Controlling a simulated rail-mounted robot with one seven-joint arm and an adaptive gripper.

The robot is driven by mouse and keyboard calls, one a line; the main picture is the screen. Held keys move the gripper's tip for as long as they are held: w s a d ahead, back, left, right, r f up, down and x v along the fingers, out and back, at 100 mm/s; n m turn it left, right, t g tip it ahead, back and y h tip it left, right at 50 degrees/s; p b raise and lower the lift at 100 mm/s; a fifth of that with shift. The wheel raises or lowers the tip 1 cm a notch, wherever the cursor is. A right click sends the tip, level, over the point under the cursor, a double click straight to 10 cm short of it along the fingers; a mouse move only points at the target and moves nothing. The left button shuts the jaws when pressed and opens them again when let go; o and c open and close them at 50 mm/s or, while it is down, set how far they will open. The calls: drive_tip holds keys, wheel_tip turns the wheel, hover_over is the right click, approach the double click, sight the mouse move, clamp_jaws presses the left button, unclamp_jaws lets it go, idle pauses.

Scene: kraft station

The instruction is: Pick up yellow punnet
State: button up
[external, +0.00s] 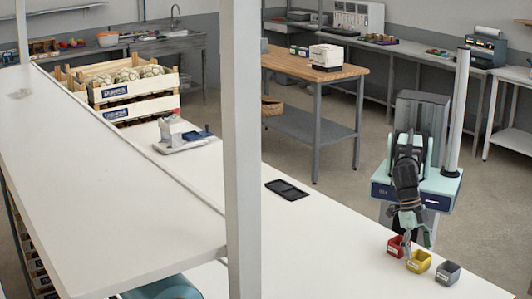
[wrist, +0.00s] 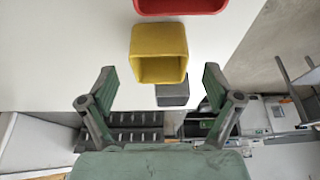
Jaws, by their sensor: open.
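The yellow punnet (external: 419,261) stands on the white table near its right end, between a red punnet (external: 396,246) and a grey punnet (external: 448,273). In the wrist view the yellow punnet (wrist: 159,54) lies ahead of the fingertips and roughly midway between them, with its open side showing. My gripper (wrist: 157,80) is open and empty. In the external view my gripper (external: 413,232) hangs just above and behind the punnets, close to the red and yellow ones. The exact gap to the yellow punnet is hard to tell.
The red punnet (wrist: 180,5) and grey punnet (wrist: 172,95) sit close on either side of the yellow one. A black tray (external: 287,190) and a white scale (external: 180,135) stand further left. A post (external: 240,150) rises in the foreground. The table between is clear.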

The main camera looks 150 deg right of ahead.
sight(420, 259)
drive_tip(key=shift+p+x, duration=0.45)
drive_tip(key=shift+x, duration=1.25)
drive_tip(key=c, duration=1.1)
